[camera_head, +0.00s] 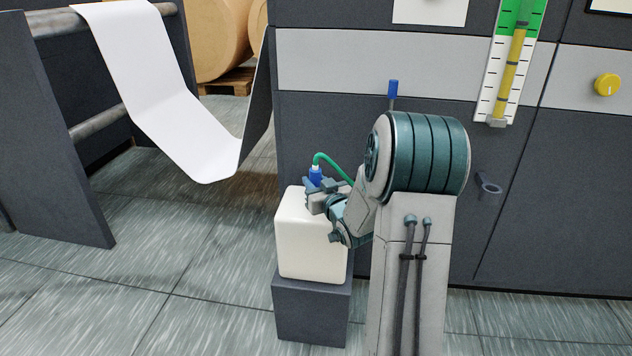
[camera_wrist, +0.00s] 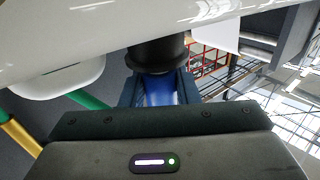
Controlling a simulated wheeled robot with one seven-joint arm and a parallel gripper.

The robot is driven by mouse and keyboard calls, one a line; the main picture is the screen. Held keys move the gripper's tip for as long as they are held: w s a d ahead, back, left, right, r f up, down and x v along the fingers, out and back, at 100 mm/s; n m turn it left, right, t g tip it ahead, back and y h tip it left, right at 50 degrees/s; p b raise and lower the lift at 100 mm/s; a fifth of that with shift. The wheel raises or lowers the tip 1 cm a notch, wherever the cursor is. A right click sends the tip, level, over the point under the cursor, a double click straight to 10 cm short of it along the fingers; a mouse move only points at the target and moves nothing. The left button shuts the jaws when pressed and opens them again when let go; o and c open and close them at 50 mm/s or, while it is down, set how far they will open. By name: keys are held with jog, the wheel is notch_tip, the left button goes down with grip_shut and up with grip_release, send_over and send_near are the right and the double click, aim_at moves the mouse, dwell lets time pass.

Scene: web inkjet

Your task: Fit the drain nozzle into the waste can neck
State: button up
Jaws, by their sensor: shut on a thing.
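The white waste can (camera_head: 312,240) stands upright on a dark grey block. It also fills the top of the wrist view (camera_wrist: 60,25), with its black neck (camera_wrist: 157,52) at the middle. The blue drain nozzle (camera_head: 315,174) is at the top of the can, and a green hose (camera_head: 335,162) runs from it to the right. My gripper (camera_head: 318,188) is shut on the nozzle, just above the can top. In the wrist view the nozzle (camera_wrist: 160,90) lines up with the neck and meets it. How deep the nozzle sits is hidden by the fingers and neck.
The dark block (camera_head: 312,310) supports the can beside the grey machine cabinet (camera_head: 330,120). A dark ring bracket (camera_head: 488,186) juts from the cabinet on the right. A white paper web (camera_head: 150,75) hangs at the left. The floor at front left is clear.

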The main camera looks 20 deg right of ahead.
jog(key=shift+f, duration=0.25)
jog(key=o, duration=1.1)
jog(key=s+p, duration=0.3)
jog(key=s, duration=1.1)
jog(key=shift+p, duration=0.3)
jog(key=shift+w, duration=0.1)
